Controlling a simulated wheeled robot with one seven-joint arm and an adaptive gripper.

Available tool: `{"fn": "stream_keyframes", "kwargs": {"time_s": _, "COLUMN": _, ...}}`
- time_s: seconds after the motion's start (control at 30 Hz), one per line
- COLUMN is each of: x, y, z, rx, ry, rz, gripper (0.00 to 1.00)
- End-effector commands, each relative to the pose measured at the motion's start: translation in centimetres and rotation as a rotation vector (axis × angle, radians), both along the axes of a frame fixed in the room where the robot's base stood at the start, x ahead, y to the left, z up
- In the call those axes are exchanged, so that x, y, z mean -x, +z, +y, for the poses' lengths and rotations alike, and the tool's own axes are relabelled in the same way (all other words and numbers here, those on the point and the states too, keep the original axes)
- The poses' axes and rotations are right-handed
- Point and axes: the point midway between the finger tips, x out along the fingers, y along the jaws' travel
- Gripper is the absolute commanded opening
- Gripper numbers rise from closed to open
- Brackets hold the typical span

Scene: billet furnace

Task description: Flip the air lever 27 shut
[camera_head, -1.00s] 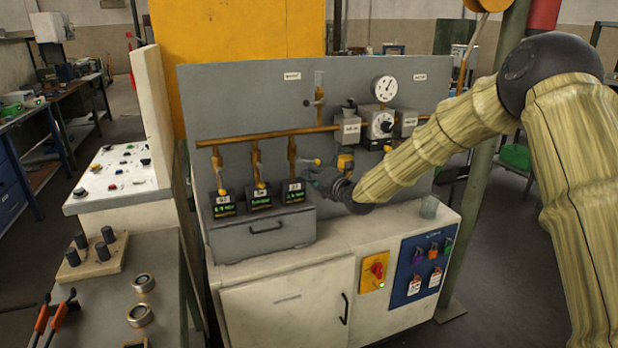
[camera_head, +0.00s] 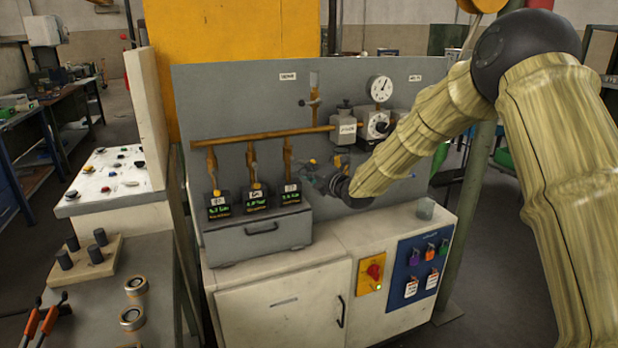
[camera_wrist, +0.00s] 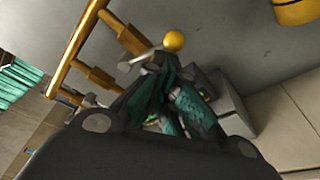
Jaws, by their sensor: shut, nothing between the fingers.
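Three air levers with yellow ball knobs hang on drop pipes below a copper pipe in the head view. The left lever (camera_head: 216,191) and middle lever (camera_head: 254,184) point down. The right lever (camera_head: 311,162) sticks out sideways to the right; its yellow knob also shows in the wrist view (camera_wrist: 174,42). The tags on the small displays are too small to read surely, so I cannot tell which is 27. My gripper (camera_head: 316,175) is shut and empty, just below and beside the right lever's knob. In the wrist view its fingers (camera_wrist: 165,85) reach close to the knob; contact is unclear.
The copper pipe (camera_head: 265,134) runs along the grey panel (camera_head: 230,95). The displays stand on a grey drawer box (camera_head: 225,247) below the levers. A regulator box (camera_head: 376,124) and gauge (camera_head: 381,88) sit right of my gripper. A small cup (camera_head: 425,208) stands on the cabinet top.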

Motion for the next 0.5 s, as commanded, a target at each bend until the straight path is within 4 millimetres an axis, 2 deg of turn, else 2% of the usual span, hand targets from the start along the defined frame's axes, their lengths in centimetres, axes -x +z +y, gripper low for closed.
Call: {"fn": "stream_keyframes", "kwargs": {"time_s": 0.5, "x": -0.14, "y": 0.52, "z": -0.35, "rx": 0.155, "ry": 0.000, "rz": -0.054, "gripper": 0.00}}
